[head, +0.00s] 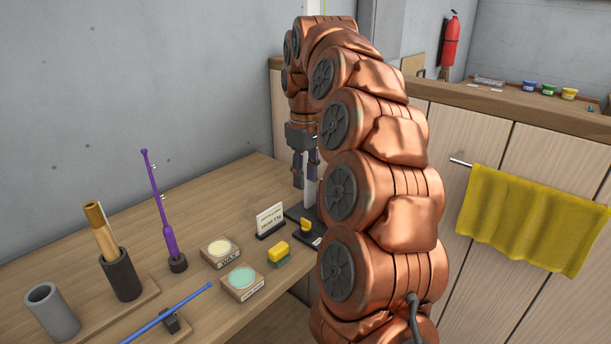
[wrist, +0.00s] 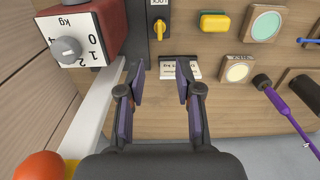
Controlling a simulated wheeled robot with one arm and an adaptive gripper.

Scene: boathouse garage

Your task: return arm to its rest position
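My arm (head: 385,185) is copper-coloured and arches up from the lower right, over the bench. My gripper (head: 305,170) hangs fingers-down above the back right part of the bench, partly hidden behind my arm. In the wrist view my gripper (wrist: 160,85) has its two purple-padded fingers apart with nothing between them. A small white sign (wrist: 180,68) lies beyond the fingertips; it also shows in the head view (head: 269,218).
On the wooden bench (head: 215,200) stand a grey cup (head: 52,312), a dark holder (head: 121,274), a purple rod (head: 159,205) and a yellow-topped block (head: 278,251). A red scale (wrist: 82,35) and white post (wrist: 95,120) are close left of my gripper. A yellow cloth (head: 530,220) hangs right.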

